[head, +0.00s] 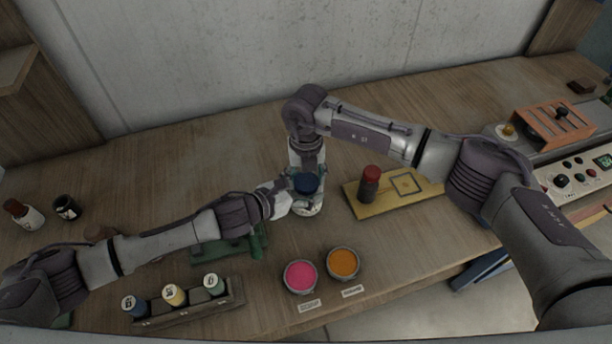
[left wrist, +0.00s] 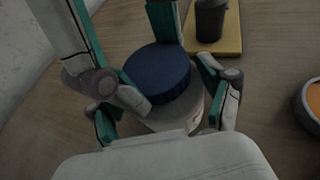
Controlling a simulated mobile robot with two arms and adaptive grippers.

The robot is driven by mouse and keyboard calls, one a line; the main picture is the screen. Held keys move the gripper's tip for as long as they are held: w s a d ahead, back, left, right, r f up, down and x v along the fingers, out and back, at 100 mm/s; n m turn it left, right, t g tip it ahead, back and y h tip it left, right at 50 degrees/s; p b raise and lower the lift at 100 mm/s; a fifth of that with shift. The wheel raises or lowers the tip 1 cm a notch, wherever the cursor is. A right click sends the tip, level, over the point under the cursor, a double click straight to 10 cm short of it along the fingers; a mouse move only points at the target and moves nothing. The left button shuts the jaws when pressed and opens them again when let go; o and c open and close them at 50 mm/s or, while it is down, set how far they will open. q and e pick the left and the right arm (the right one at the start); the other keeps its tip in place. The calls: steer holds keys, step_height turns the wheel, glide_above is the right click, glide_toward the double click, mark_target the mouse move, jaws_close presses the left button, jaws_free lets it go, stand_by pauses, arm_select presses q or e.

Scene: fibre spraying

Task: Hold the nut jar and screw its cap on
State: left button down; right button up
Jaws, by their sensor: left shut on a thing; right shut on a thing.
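The nut jar (head: 308,208) is pale and stands upright on the table near the middle; it also shows in the left wrist view (left wrist: 178,116). Its dark blue round cap (head: 305,183) is over the jar's top, also seen from above in the left wrist view (left wrist: 158,72). I cannot tell how far it is threaded. My left gripper (head: 284,198) comes from the left and is shut around the jar body, below the cap. My right gripper (head: 306,168) reaches down from above and is shut on the cap, its fingers (left wrist: 122,45) at the cap's side. The grippers partly hide the jar.
A yellow board (head: 430,190) with a red-capped dark bottle (head: 370,182) lies to the right. Pink (head: 300,276) and orange (head: 343,263) bowls stand in front. A rack of small bottles (head: 188,308) is front left. A control panel (head: 580,175) is far right. The table behind is clear.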

steer(key=o, duration=0.8)
steer(key=shift+c, duration=0.2)
steer(key=shift+r, duration=0.1)
steer(key=shift+r, duration=2.2)
steer(key=shift+c, duration=0.4)
